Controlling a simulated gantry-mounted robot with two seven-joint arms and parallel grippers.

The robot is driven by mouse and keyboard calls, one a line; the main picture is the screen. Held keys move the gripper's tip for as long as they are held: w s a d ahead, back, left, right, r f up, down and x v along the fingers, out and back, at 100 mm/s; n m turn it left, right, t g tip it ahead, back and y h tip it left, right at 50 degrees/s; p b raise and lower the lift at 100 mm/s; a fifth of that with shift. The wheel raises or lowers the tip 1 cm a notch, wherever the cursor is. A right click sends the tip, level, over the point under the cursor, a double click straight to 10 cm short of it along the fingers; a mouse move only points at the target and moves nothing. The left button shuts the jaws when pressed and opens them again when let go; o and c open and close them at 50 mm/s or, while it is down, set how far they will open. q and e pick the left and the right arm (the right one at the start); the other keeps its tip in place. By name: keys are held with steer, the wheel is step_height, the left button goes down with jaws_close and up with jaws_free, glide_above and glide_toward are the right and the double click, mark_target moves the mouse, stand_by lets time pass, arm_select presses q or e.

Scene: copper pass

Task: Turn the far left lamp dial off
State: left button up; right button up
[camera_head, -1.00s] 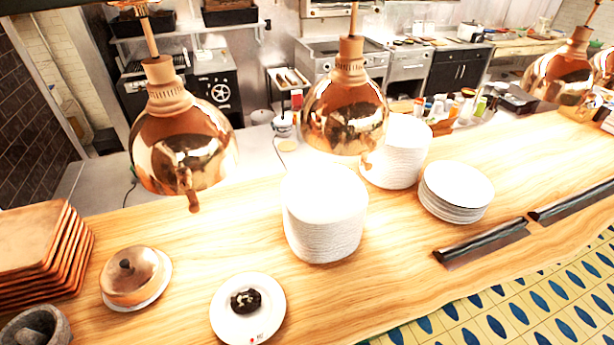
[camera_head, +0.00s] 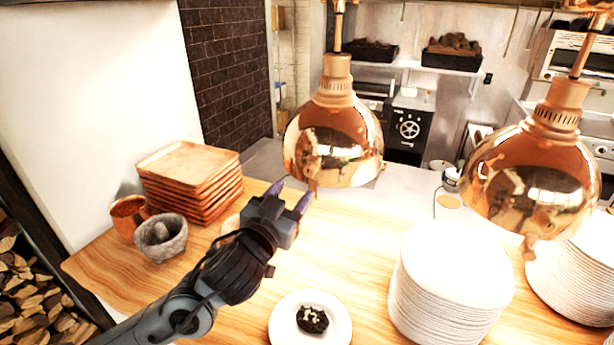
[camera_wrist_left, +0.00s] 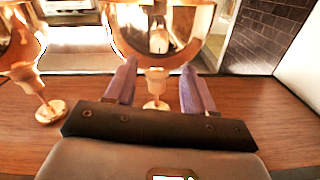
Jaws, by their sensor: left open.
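The far left copper lamp (camera_head: 333,145) hangs over the counter's back edge in the head view. Its small dial (camera_head: 315,186) hangs from the lower rim, partly hidden by my gripper's right fingertip. My left gripper (camera_head: 292,193) points up toward the lamp's lower left side, open with nothing between the fingers. In the head view its right fingertip overlaps the dial's edge; I cannot tell if they touch. In the left wrist view the lamp (camera_wrist_left: 160,30) shows ahead, beyond the open purple fingers (camera_wrist_left: 157,88); the dial is not clear there. My right gripper is not in view.
A second copper lamp (camera_head: 535,180) hangs to the right. Below are stacked white plates (camera_head: 450,285), a plate with dark food (camera_head: 282,325), stacked wooden trays (camera_head: 190,180), a stone mortar (camera_head: 160,238) and a copper mug (camera_head: 128,214). Bare counter (camera_head: 350,235) lies between lamp and plates.

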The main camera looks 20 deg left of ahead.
mark_target(308, 173)
arm_select(q)
steer(key=w+p, duration=0.1)
steer(key=w, duration=0.5)
steer(key=shift+w+d, duration=0.15)
steer(key=shift+w, duration=0.75)
jaws_close()
